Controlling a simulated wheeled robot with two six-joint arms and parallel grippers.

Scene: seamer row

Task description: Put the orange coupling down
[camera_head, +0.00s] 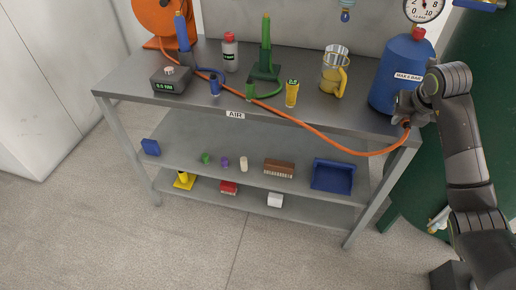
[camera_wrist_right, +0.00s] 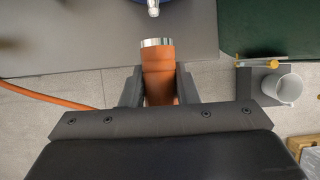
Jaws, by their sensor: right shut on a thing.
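The orange coupling (camera_wrist_right: 158,75) has a silver end ring and sits between the two fingers of my right gripper (camera_wrist_right: 158,88), which is shut on it. In the head view the coupling (camera_head: 405,124) shows only in small part beneath my right gripper (camera_head: 408,106), at the right front corner of the bench top. An orange hose (camera_head: 330,139) runs from it along the bench front. In the wrist view a silver fitting (camera_wrist_right: 153,9) on a blue body lies ahead of the coupling's silver end, with a gap between them. My left gripper is not in view.
The blue tank (camera_head: 398,72) stands close beside my right gripper on the grey bench (camera_head: 320,112). A yellow-handled jug (camera_head: 334,75), yellow tool (camera_head: 292,93), green tool (camera_head: 265,60) and red-capped bottle (camera_head: 230,52) stand farther left. The bench top between jug and tank is mostly clear.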

